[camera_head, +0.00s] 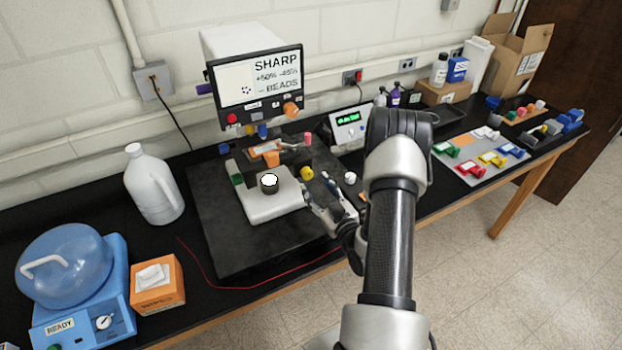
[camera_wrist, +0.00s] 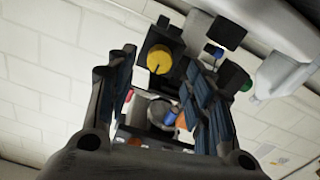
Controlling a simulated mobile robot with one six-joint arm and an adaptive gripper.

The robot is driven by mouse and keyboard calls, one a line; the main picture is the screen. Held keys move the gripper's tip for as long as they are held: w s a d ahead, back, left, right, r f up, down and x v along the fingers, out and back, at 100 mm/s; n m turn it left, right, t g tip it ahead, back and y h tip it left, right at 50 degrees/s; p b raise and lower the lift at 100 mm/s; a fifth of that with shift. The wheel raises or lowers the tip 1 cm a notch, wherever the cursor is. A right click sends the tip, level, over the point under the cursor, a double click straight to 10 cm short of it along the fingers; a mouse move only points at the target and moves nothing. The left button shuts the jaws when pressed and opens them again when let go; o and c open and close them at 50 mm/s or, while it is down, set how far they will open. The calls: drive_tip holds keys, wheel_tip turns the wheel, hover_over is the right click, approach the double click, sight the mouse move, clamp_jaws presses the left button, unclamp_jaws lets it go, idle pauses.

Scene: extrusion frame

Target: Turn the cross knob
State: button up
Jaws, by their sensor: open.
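My gripper (camera_head: 318,205) reaches in from the right, just in front of the black fixture, with its fingers spread and nothing held. In the wrist view my gripper (camera_wrist: 160,65) shows its two dark fingers apart. A round yellow knob (camera_wrist: 159,59) on a dark block shows between the fingertips; I cannot tell whether they touch it. It also shows in the head view, the yellow knob (camera_head: 307,173) standing just beyond the fingers. No knob shows a clear cross shape, so I cannot tell which one is the cross knob.
A white jug (camera_head: 153,186) and blue machine (camera_head: 72,285) stand left. Coloured parts lie on a mat right.

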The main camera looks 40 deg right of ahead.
sight(308, 178)
drive_tip(key=shift+x, duration=2.1)
drive_tip(key=shift+c, duration=0.3)
drive_tip(key=c, duration=1)
drive_tip(key=shift+f+m, duration=0.1)
drive_tip(key=shift+m, duration=0.2)
drive_tip(key=m+b, duration=0.2)
drive_tip(key=shift+f+m, duration=0.1)
drive_tip(key=shift+m, duration=0.3)
drive_tip(key=m+b, duration=0.2)
drive_tip(key=shift+m, duration=0.4)
drive_tip(key=m+b, duration=0.2)
drive_tip(key=m, duration=0.4)
drive_tip(key=shift+a, duration=0.15)
